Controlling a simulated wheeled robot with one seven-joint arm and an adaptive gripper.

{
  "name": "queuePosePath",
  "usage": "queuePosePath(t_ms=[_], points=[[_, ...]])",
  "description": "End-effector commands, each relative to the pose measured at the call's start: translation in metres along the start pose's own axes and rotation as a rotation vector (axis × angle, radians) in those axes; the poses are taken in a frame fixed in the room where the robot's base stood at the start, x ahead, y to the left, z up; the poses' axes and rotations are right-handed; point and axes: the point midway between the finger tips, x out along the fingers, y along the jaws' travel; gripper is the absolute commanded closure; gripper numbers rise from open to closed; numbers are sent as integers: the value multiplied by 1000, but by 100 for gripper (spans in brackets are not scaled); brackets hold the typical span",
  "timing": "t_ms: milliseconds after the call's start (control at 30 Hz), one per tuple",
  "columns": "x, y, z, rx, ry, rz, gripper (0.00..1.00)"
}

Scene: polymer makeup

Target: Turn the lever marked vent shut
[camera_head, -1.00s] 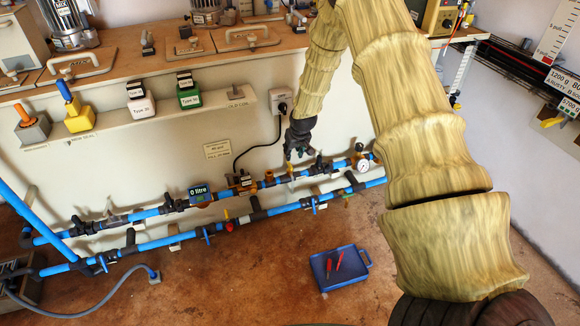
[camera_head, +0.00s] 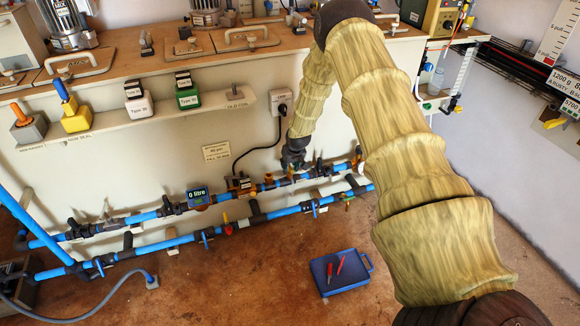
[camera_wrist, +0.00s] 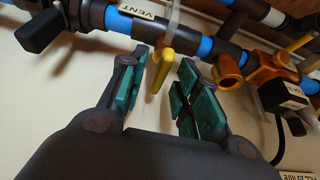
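The white label reading VENT (camera_wrist: 142,12) is on the upper blue pipe in the wrist view. Just right of it, a yellow lever (camera_wrist: 159,72) sticks out from the pipe, roughly across the pipe's line. My gripper (camera_wrist: 166,62) is open, with one green-padded finger on each side of this lever. Both fingers appear apart from the lever, with a wider gap on the right one. In the head view my gripper (camera_head: 292,171) is at the upper pipe and hides the lever there.
A black handle (camera_wrist: 40,32) lies left of the label and an orange valve (camera_wrist: 260,70) lies to the right. The lower blue pipe (camera_head: 275,211) runs below. A blue tray (camera_head: 341,283) with red tools is on the floor. A black cable (camera_head: 262,150) hangs nearby.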

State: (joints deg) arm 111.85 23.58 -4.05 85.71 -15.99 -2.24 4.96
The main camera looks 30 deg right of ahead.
Motion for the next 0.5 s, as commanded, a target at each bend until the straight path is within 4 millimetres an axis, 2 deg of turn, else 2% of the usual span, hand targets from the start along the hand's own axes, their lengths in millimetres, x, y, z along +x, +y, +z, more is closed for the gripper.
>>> queuePosePath(t_ms=[133, 167, 300, 333, 500], points=[[0, 0, 0, 0, 0, 0, 68], [0, 0, 0, 0, 0, 0, 72], [0, 0, 0, 0, 0, 0, 97], [0, 0, 0, 0, 0, 0, 100], [0, 0, 0, 1, 0, 0, 100]])
